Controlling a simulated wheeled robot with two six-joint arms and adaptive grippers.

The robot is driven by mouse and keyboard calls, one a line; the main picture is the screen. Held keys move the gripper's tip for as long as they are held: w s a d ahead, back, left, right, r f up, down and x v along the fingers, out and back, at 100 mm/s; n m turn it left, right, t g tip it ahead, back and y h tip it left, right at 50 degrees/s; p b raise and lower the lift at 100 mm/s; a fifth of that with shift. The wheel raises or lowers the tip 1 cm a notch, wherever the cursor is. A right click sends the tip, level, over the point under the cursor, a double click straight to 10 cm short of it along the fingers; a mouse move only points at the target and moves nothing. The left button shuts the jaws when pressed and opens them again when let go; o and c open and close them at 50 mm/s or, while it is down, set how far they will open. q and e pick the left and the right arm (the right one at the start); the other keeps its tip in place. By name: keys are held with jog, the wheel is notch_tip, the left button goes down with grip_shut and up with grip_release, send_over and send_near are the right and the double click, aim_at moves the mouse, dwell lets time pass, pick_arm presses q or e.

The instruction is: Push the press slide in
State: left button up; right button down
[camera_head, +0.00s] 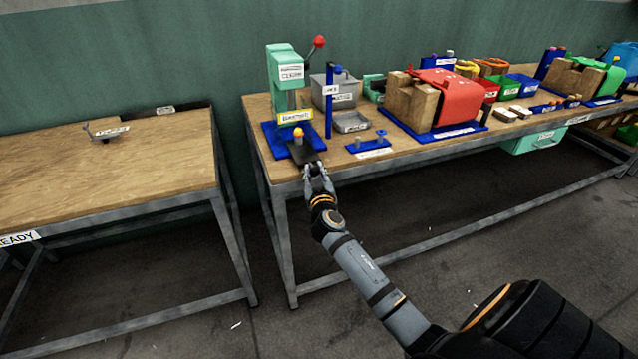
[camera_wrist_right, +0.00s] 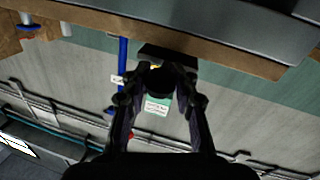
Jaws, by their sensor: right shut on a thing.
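The green press (camera_head: 285,75) with a red-knobbed lever stands on a blue base (camera_head: 278,142) at the left end of the right-hand table. Its dark press slide (camera_head: 304,154) sticks out toward the table's front edge. A small orange-topped piece (camera_head: 298,133) stands at the slide's inner end. My right gripper (camera_head: 316,172) is at the slide's front end, just off the table edge. In the right wrist view its fingers (camera_wrist_right: 160,82) are closed around a dark round knob in front of the slide (camera_wrist_right: 167,56). My left gripper is not in view.
A blue post (camera_head: 329,103), grey bins (camera_head: 335,90) and a small blue stand (camera_head: 367,145) are right of the press. The left table (camera_head: 110,175) is mostly bare.

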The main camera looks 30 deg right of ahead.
aim_at(307, 157)
jog(key=b+x, duration=0.1)
jog(key=x, duration=0.3)
jog(key=a+b+x, duration=0.1)
jog(key=x, duration=0.1)
jog(key=shift+w+f+b, duration=0.25)
jog(key=shift+w+b, duration=0.1)
jog(key=shift+w+d+r, duration=0.1)
jog(key=shift+w+r, duration=0.15)
jog(key=shift+w, duration=0.15)
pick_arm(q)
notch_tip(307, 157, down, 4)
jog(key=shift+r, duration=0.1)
pick_arm(e)
jog(key=c, duration=1)
grip_release()
jog(key=shift+w, duration=0.1)
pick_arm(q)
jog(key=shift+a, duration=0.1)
pick_arm(e)
jog(key=v, duration=1.2)
